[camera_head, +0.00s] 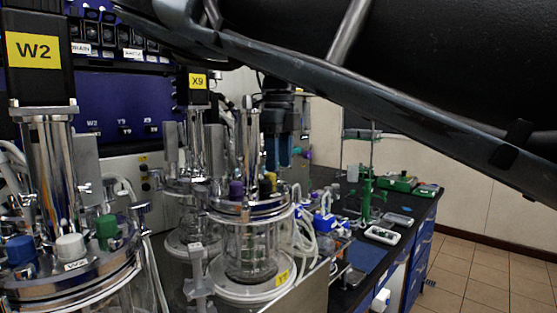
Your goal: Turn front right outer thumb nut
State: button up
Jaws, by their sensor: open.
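Glass bioreactor vessels with steel head plates stand on the bench. The near-left vessel's head plate (75,275) carries blue, white and green caps, and a silver thumb nut (140,208) sits at its right rim. The middle vessel (250,245) has a steel head plate with purple and yellow caps. Small clamp hardware lies around its rim, but I cannot tell which piece is the front right outer thumb nut. My gripper (279,155), dark with bluish fingers pointing down, is behind and above the middle vessel's right side. It is open and appears empty; its fingertips are partly hidden.
My dark arm covers the upper right. Motors labelled W2 (35,50) and X9 (198,83) stand over tall steel columns. Clear tubing (303,240) hangs right of the middle vessel. A green stand (368,180) and trays occupy the bench beyond. Tiled floor lies free at right.

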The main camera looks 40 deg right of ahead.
jog(key=shift+f, duration=0.6)
grip_shut()
